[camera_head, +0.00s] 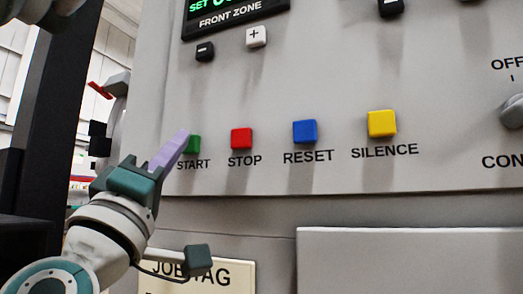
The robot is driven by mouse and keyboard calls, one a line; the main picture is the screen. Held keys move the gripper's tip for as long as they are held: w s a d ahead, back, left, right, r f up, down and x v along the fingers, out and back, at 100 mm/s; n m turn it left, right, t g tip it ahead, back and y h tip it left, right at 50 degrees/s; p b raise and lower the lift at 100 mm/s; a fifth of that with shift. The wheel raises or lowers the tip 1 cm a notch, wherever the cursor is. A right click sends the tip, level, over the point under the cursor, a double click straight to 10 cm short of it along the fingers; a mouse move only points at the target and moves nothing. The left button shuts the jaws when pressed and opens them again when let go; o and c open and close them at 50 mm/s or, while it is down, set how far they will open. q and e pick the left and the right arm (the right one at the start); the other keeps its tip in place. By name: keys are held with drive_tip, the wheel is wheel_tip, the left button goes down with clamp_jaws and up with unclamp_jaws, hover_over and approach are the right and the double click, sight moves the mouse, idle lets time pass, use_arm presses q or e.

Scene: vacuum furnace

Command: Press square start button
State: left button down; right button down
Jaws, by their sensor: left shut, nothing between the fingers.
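The square green START button (195,145) is at the left end of a row of buttons on the light grey control panel. Its label START is printed below it. My left gripper (181,138) comes up from the lower left with its purple fingers shut and empty. Its fingertips overlap the left side of the green button in this view, hiding part of it. I cannot tell whether they touch the button. My right gripper is not in view.
To the right in the same row are the red STOP (241,139), blue RESET (305,132) and yellow SILENCE (382,123) buttons. A job tag (238,278) is below. A knob (512,111) sits at the right edge. A dark display (236,12) is above.

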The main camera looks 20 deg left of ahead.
use_arm(q)
drive_tip(key=shift+w, duration=0.2)
drive_tip(key=shift+s, duration=0.1)
idle(0.4)
drive_tip(key=shift+s+p, duration=0.4)
drive_tip(key=shift+s, duration=0.4)
drive_tip(key=shift+s, duration=0.1)
drive_tip(key=s, duration=0.2)
drive_tip(key=s+p, duration=0.1)
drive_tip(key=s, duration=0.1)
drive_tip(key=shift+s+a, duration=0.2)
drive_tip(key=shift+s, duration=0.2)
